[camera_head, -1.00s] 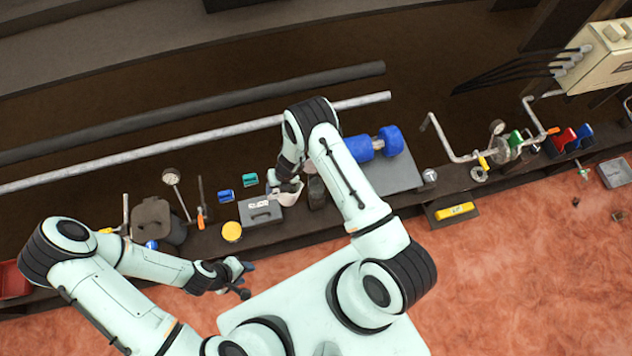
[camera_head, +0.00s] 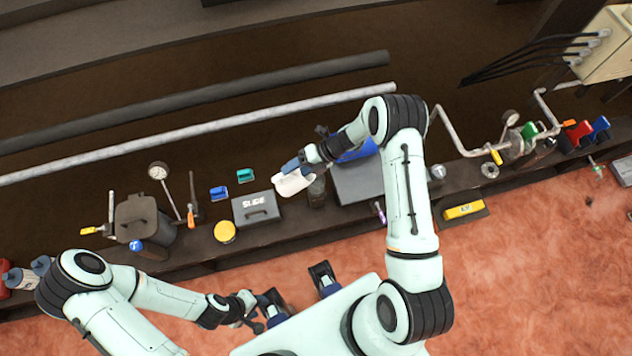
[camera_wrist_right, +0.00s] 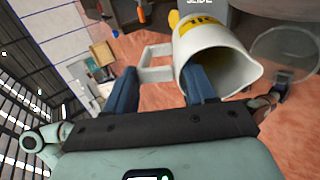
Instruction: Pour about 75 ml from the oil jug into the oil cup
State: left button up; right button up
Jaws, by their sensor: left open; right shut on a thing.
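The white oil jug (camera_head: 292,184) is held by my right gripper (camera_head: 299,163) above the bench. In the right wrist view the jug (camera_wrist_right: 228,45) has a yellow label and a spout pointing right, and its handle (camera_wrist_right: 153,73) is between the blue fingers (camera_wrist_right: 162,90). A dark, see-through cup (camera_head: 317,194), probably the oil cup, stands just right of the jug. A clear round vessel shows beside the spout in the wrist view (camera_wrist_right: 287,55). The levels in both are not clear. My left gripper (camera_head: 258,312) is open and empty, low over the floor in front of the bench.
A grey slide box (camera_head: 256,209) and a yellow-lidded jar (camera_head: 225,232) stand left of the cup. A grey plate (camera_head: 358,183) with a blue object lies to the right. A dark lidded pot (camera_head: 140,217) and a gauge (camera_head: 158,172) are further left. Pipes run behind.

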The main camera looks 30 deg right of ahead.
aim_at(311, 175)
jog(key=shift+d+f+y+b, duration=0.3)
jog(key=shift+d+b, duration=0.05)
jog(key=shift+d+r+t, duration=0.1)
jog(key=shift+r+t, duration=0.2)
pick_arm(q)
jog(key=shift+s+f, duration=0.2)
jog(key=shift+f, duration=0.55)
pick_arm(e)
jog(key=shift+d+y, duration=0.1)
jog(key=shift+y, duration=0.3)
pick_arm(q)
jog(key=shift+s+f+b, duration=0.25)
jog(key=shift+f+b, duration=0.5)
jog(key=shift+b, duration=0.1)
pick_arm(e)
jog(key=shift+s+d+r+y, duration=0.2)
jog(key=shift+d+y, duration=0.15)
jog(key=shift+y, duration=0.15)
jog(key=shift+s+d+r+y, duration=0.1)
jog(key=shift+d+r+y, duration=0.05)
jog(key=shift+d+y, duration=0.3)
pick_arm(q)
jog(key=shift+w+f+b, duration=0.1)
jog(key=shift+f+b, duration=0.25)
jog(key=shift+b, duration=0.1)
pick_arm(e)
jog(key=shift+d+r+t+y, duration=0.2)
jog(key=shift+t+y, duration=0.1)
jog(key=shift+y, duration=0.15)
